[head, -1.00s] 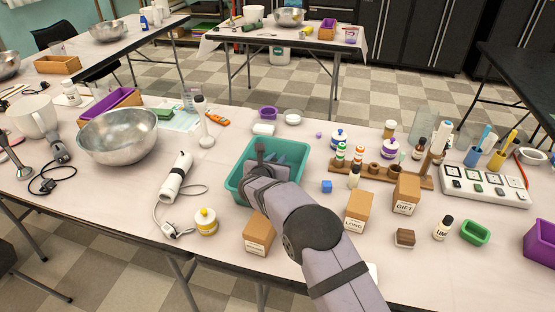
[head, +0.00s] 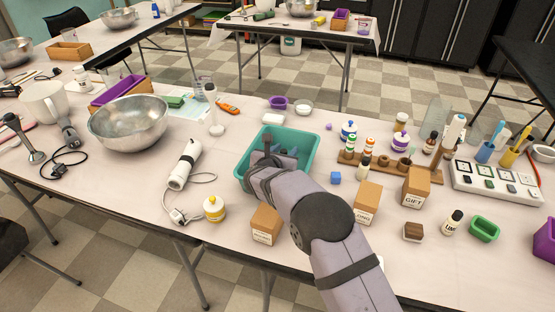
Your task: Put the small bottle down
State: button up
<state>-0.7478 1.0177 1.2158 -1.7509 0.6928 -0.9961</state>
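My gripper (head: 267,150) is over the teal bin (head: 312,153), seen from behind. My own wrist hides its fingertips, so I cannot tell whether it is open or shut or whether it holds a bottle. Blue-grey items (head: 290,150) show inside the bin beside it. Several small bottles are in view. Another small pale bottle (head: 363,172) stands in front of the wooden rack (head: 349,159). A brown bottle (head: 430,143) stands behind the rack.
Cardboard boxes (head: 265,225) and (head: 367,202) stand near my arm, with another box (head: 416,186) farther right. A yellow-white jar (head: 214,208) and a white hand blender (head: 184,164) are left. A steel bowl (head: 128,122) stands farther left.

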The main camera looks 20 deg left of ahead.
jog(key=b+v, duration=0.1)
jog(key=v, duration=0.9)
jog(key=shift+r, duration=0.1)
